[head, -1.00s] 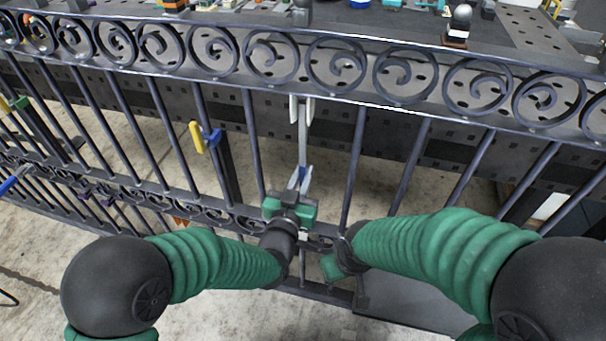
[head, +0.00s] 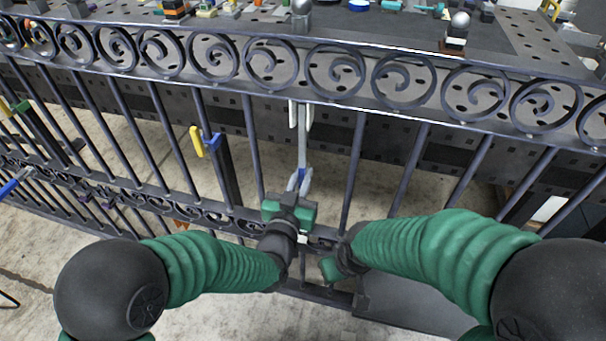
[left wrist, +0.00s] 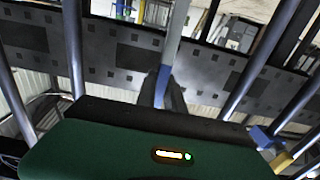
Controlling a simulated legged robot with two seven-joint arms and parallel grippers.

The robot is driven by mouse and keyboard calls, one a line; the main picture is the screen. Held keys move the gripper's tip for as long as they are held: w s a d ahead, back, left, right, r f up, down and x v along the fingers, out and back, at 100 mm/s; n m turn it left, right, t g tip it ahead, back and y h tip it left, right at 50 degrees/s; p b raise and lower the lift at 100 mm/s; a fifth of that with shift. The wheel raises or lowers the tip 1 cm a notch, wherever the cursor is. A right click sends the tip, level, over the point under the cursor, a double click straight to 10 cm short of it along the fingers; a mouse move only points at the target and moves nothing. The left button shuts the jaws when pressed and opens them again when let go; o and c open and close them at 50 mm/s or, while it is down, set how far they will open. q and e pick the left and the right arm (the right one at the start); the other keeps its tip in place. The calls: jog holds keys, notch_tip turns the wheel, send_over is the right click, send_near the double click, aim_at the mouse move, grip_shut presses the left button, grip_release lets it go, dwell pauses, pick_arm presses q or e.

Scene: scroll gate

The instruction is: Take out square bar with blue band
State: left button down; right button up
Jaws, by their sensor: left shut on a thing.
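The square bar (head: 302,140) is light grey with a blue band (head: 301,176) near its lower end. It stands upright in the gate (head: 345,103), between two dark round bars, with its top at white pieces (head: 293,114) under the scroll rail. My left gripper (head: 298,184) is shut on the bar at the blue band. In the left wrist view the band (left wrist: 163,84) shows between the fingers (left wrist: 172,92). The bar's lower end is hidden behind my gripper. My right gripper (head: 333,266) is low, right of the left one; its fingers are hidden.
A yellow and blue clamp (head: 198,141) hangs on a gate bar to the left. A grey panel (head: 410,300) lies at the lower right.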

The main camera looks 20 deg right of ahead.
pick_arm(q)
jog(key=shift+v, duration=1.5)
jog(key=shift+r, duration=0.1)
